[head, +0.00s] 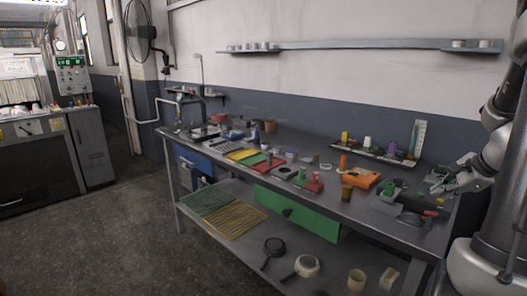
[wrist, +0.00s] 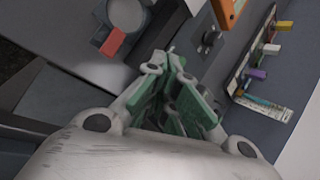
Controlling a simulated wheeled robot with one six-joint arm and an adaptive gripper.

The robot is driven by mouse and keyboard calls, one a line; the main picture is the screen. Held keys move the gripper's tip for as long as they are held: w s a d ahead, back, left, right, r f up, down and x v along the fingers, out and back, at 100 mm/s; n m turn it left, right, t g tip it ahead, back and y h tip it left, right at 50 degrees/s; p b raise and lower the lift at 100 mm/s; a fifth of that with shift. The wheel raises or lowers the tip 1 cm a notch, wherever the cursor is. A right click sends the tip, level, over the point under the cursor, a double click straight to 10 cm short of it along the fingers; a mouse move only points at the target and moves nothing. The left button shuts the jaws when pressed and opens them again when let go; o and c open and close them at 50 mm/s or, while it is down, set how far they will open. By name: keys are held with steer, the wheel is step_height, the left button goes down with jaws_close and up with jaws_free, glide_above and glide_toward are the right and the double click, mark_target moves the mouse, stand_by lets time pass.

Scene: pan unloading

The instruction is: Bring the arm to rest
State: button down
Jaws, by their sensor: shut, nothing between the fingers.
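My gripper (wrist: 173,70) fills the lower middle of the wrist view, its green-padded fingers together and empty. In the head view my gripper (head: 438,186) is at the right end of the workbench (head: 330,185), over or near its top. My pale arm comes down along the right edge of that view. I cannot tell exactly how far the fingertips are above the bench surface.
Beside the gripper are a grey device with a red part (wrist: 112,43) and an orange block (wrist: 228,12). A rack with coloured pieces (head: 375,153) lies along the wall. The floor at left is clear.

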steer(key=s+a+r+n+g, duration=0.1)
steer(key=s+a+r+n, duration=0.2)
steer(key=s+a+n, duration=0.2)
steer(key=s+a+r+n+g, duration=0.1)
steer(key=s+a+r+n, duration=0.3)
steer(key=a+n, duration=0.5)
steer(key=s+a+r+n+h, duration=0.1)
steer(key=s+a+r+n, duration=0.3)
steer(key=s+a+n, duration=0.3)
steer(key=shift+s+a+n+g, duration=0.25)
steer(key=shift+s+n+g, duration=0.2)
steer(key=shift+s, duration=0.25)
